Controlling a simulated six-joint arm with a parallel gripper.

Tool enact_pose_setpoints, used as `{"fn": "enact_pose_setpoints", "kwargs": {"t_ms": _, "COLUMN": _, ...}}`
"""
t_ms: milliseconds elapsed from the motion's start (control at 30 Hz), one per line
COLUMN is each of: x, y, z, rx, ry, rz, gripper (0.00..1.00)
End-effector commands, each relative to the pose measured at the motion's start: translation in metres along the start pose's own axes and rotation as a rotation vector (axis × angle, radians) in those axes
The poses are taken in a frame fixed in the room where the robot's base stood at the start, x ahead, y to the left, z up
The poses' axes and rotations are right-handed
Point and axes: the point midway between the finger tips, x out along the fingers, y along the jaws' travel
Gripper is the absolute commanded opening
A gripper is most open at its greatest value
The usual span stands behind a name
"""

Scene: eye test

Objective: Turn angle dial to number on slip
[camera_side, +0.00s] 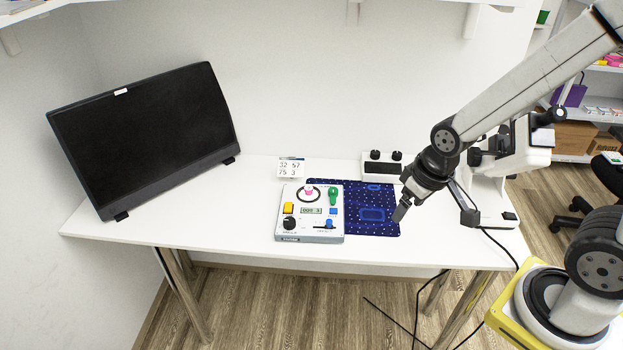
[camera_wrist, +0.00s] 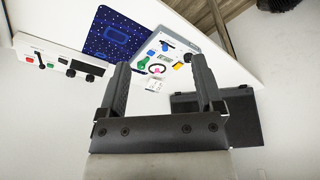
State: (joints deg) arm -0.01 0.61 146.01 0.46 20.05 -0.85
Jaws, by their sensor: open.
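A white control panel (camera_side: 312,233) lies on the table in the side view. It carries a pink knob inside a dark ring (camera_side: 308,190), a black knob (camera_side: 289,222), a green handle (camera_side: 333,196), a yellow block, a blue slider and a small display (camera_side: 311,210) whose digits I cannot read surely. I cannot tell which knob is the angle dial. A white slip (camera_side: 291,167) behind the panel seems to read "32 57 75 3". My gripper (camera_side: 400,213) is open and empty, right of the panel above the blue mat. The wrist view shows its spread fingers (camera_wrist: 160,82) and the panel (camera_wrist: 193,41) beyond.
The dark blue patterned mat (camera_side: 385,228) lies right of the panel. A white box with two black knobs (camera_side: 382,168) stands behind the mat. A large black monitor (camera_side: 145,135) stands at the left. The table front left of the panel is clear.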

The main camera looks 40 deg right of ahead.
Motion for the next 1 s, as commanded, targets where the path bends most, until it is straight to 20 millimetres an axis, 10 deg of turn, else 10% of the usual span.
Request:
{"fn": "enact_pose_setpoints", "kwargs": {"t_ms": 467, "x": 0.039, "y": -0.014, "z": -0.08, "rx": -0.17, "ry": 0.011, "rz": -0.065, "gripper": 0.85}}
{"fn": "enact_pose_setpoints", "kwargs": {"t_ms": 1000, "x": 0.134, "y": -0.037, "z": -0.182, "rx": -0.441, "ry": 0.079, "rz": -0.157, "gripper": 0.85}}
